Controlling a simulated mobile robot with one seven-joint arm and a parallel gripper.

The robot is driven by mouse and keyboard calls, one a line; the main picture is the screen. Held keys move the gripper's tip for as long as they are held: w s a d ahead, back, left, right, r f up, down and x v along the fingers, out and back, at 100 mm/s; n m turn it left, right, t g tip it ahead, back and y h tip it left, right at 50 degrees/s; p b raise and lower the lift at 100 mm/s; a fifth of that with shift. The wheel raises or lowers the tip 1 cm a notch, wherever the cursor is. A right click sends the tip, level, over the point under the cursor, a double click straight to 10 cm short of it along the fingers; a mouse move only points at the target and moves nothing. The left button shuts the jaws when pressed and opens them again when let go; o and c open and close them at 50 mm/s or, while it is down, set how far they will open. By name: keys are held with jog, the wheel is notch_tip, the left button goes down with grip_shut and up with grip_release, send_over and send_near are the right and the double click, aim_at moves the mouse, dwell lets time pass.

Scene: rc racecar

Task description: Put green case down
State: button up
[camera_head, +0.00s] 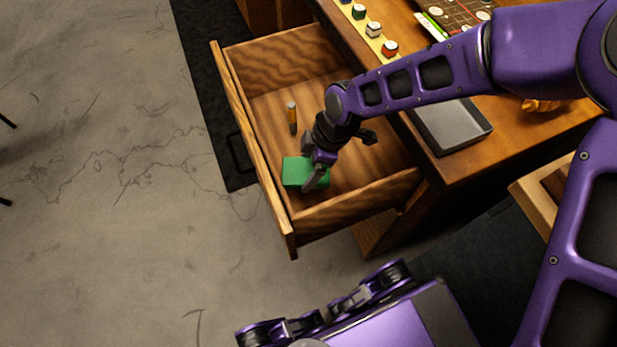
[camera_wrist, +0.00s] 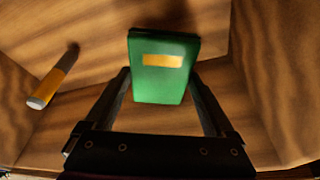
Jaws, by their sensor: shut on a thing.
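The green case (camera_head: 296,171) is a small green box in the open wooden drawer (camera_head: 276,73), near the drawer's front right corner in the head view. My gripper (camera_head: 315,178) reaches down into the drawer and is shut on the case. In the wrist view the green case (camera_wrist: 163,85) shows a yellow label on its face and sits between my two fingers (camera_wrist: 163,92). I cannot tell whether the case touches the drawer floor.
An orange and grey cylinder (camera_head: 292,113) is in the drawer, left of my gripper. The desk top above holds a grey tray (camera_head: 452,125), several small blocks and a game board (camera_head: 455,22). The drawer walls stand close around my gripper. The drawer's back part is bare.

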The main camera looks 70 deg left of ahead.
notch_tip(320, 180, down, 7)
jog(key=shift+f+b, duration=0.2)
jog(key=shift+b, duration=0.25)
jog(key=shift+f, duration=0.15)
jog(key=o, duration=1.1)
jog(key=shift+o, duration=0.2)
jog(key=shift+r, duration=0.35)
jog(key=p+v, duration=0.2)
jog(key=v, duration=0.9)
jog(key=shift+w+r, duration=0.15)
jog(key=shift+r, duration=0.15)
